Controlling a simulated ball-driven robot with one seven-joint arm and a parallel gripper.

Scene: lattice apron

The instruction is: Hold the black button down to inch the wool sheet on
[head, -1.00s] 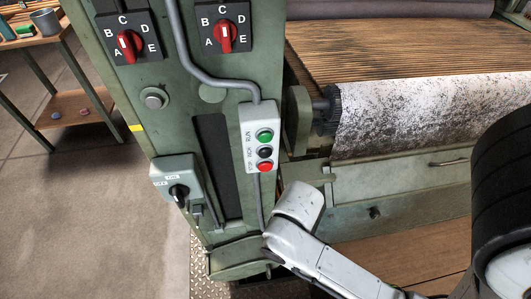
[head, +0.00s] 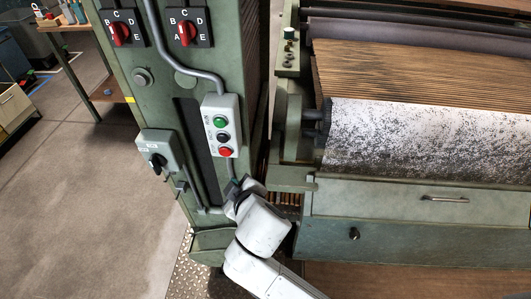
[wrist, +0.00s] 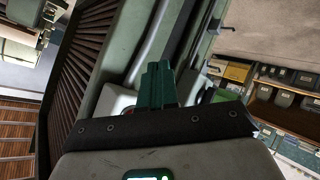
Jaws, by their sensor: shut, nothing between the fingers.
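The black button (head: 222,137) sits in the middle of a light grey control box (head: 232,110), between a green button (head: 219,121) above and a red button (head: 225,152) below. The box is fixed to a green machine post. My gripper (head: 236,186) is just below the box in the head view, apart from the black button, partly hidden by my wrist. In the wrist view its dark green fingers (wrist: 157,84) are together with nothing between them. The speckled white wool sheet (head: 420,140) lies over the roller at right.
Two red selector knobs (head: 121,33) are high on the post. A grey switch box with a black knob (head: 160,152) is at its left side. A conduit (head: 172,55) runs down to the control box. A drawer front (head: 400,197) is below the wool. Open floor lies left.

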